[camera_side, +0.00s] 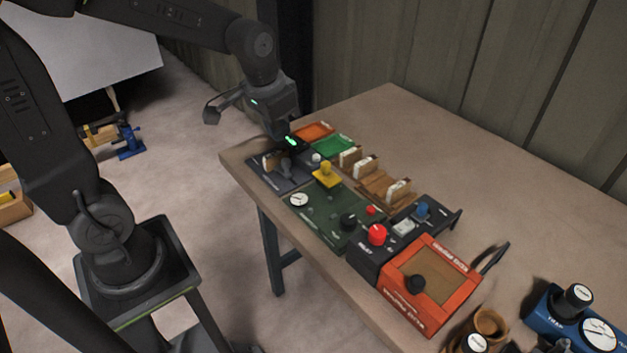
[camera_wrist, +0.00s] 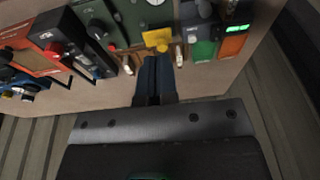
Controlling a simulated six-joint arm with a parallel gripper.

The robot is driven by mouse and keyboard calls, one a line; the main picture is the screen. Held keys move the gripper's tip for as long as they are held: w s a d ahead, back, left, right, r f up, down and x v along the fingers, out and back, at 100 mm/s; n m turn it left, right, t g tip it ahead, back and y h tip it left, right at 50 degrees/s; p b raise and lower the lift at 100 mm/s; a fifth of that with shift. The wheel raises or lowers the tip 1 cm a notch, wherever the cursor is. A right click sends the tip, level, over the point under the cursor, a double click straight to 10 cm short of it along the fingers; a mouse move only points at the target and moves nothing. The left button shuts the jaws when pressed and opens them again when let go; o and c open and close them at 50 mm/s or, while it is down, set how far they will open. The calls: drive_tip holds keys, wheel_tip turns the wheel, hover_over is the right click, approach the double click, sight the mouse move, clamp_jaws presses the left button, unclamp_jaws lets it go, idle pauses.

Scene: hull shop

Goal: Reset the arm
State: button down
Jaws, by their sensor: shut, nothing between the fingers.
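My gripper reaches down over the far left end of the workbench in the side view (camera_side: 287,160). Its fingertips are hard to make out there against the dark panel. In the wrist view, the two dark fingers of my gripper (camera_wrist: 155,62) lie together, with nothing seen between them. They point toward a yellow piece (camera_wrist: 157,39), which also stands on the green panel in the side view (camera_side: 326,174). I cannot tell whether the fingers touch anything.
The workbench (camera_side: 505,222) holds a dark green panel (camera_side: 318,221), a red knob (camera_side: 376,235), an orange-framed box (camera_side: 431,290) and a blue gauge unit (camera_side: 566,318). Wooden holders (camera_side: 384,187) stand along the middle. The back of the bench is clear. A corrugated wall (camera_side: 430,60) rises behind.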

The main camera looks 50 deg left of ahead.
drive_tip(key=s+d+r+t, duration=0.1)
drive_tip(key=s+d+r, duration=0.1)
drive_tip(key=s, duration=0.4)
drive_tip(key=s+d+r+t, duration=0.2)
drive_tip(key=s+r, duration=0.1)
drive_tip(key=s, duration=0.3)
drive_tip(key=shift+s+d+r, duration=0.25)
drive_tip(key=shift+d, duration=0.1)
